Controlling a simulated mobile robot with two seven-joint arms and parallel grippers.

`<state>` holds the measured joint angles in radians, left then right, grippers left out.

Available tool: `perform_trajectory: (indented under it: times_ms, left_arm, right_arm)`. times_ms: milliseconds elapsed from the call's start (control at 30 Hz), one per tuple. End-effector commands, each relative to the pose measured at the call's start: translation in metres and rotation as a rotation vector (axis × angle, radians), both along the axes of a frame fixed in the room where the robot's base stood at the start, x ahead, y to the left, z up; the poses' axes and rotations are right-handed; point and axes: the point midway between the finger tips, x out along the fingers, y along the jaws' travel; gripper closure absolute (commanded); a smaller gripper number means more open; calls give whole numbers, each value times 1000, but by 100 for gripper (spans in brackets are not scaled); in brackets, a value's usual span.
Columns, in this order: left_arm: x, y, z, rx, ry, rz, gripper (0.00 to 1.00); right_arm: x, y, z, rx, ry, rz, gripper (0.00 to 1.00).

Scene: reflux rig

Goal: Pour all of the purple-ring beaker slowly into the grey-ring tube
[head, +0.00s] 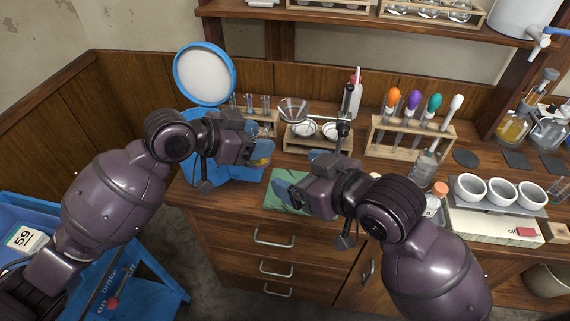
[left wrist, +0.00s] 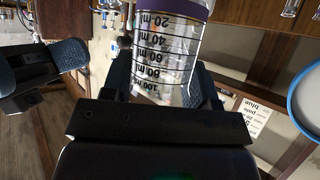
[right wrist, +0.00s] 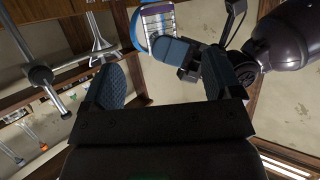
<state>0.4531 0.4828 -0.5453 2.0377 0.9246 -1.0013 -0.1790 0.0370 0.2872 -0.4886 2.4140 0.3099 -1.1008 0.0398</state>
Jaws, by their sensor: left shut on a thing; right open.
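My left gripper (head: 262,152) is shut on the purple-ring beaker (left wrist: 172,50), above the left part of the bench. In the left wrist view it is clear with black graduations and a purple band at the frame's top edge. In the head view the beaker is mostly hidden by the gripper. The right wrist view also shows the beaker (right wrist: 158,22) in the left gripper. Several thin tubes (head: 249,101) stand in a small wooden rack (head: 268,129) behind the left gripper; their ring colours are too small to tell. My right gripper (head: 318,165) is open and empty, to the right.
A funnel (head: 293,108) on a stand and a wooden holder with white dishes (head: 307,129) stand behind my grippers. A rack of coloured-bulb droppers (head: 412,134), white bowls (head: 502,190) and flasks (head: 512,128) are at the right. A round blue-rimmed disc (head: 204,74) rises at the left.

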Motion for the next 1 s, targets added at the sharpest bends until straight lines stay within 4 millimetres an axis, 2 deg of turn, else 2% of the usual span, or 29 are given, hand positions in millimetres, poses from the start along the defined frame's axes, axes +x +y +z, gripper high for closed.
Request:
perform_trajectory:
  times_ms: [600, 800, 1000]
  left_arm:
    - [0, 0, 0, 0, 0, 0, 74]
    - [0, 0, 0, 0, 0, 0, 74]
    - [0, 0, 0, 0, 0, 0, 74]
  right_arm:
    - [64, 54, -35, 1, 0, 0, 16]
    - [77, 64, -42, 2, -1, -1, 16]
    - [81, 67, -44, 1, -1, -2, 16]
